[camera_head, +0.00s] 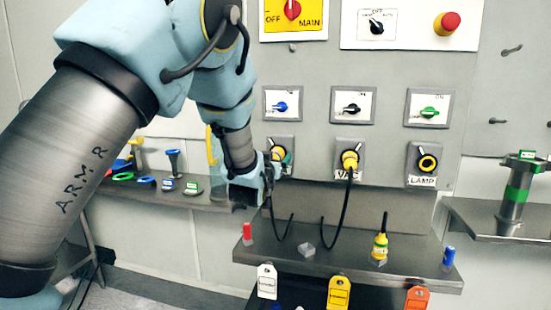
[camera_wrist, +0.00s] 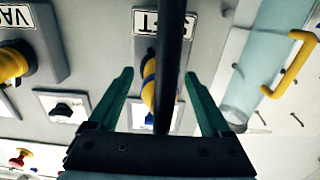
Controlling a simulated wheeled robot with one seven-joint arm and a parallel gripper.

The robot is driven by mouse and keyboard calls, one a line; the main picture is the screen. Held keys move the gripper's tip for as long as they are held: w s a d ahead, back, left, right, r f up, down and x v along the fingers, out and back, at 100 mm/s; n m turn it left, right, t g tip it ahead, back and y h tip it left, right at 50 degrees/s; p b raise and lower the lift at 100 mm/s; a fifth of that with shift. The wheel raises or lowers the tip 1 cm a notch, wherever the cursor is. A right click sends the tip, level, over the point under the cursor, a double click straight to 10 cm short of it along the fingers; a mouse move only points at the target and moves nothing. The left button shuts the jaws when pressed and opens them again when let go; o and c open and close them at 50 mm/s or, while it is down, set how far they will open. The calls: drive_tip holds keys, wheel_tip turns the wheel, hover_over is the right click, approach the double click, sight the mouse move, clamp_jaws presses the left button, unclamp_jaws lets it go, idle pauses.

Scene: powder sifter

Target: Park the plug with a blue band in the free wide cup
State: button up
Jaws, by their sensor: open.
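The plug with a blue band (camera_wrist: 148,92) is yellow and sits in the left socket of the panel, in line with the wide space between my fingers in the wrist view. Its black cable crosses in front of it. My gripper (camera_wrist: 158,76) is open, with one green finger on each side of the plug and gaps showing. In the head view my gripper (camera_head: 278,166) is at the left socket and hides much of the plug. A small grey piece (camera_head: 308,250), possibly a cup, stands on the shelf; its opening is not clear.
A yellow plug (camera_head: 350,160) with a hanging cable fills the VAC socket. The LAMP socket (camera_head: 427,163) is empty. On the shelf (camera_head: 345,267) stand a red post (camera_head: 247,232), a green-banded plug (camera_head: 380,246) and a blue post (camera_head: 449,257). Black cables loop above the shelf.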

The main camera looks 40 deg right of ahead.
drive_tip(key=shift+b, duration=0.45)
idle(0.3)
clamp_jaws()
idle(0.5)
idle(0.4)
drive_tip(key=b+v, duration=0.2)
drive_tip(key=v, duration=0.4)
idle(1.0)
idle(0.4)
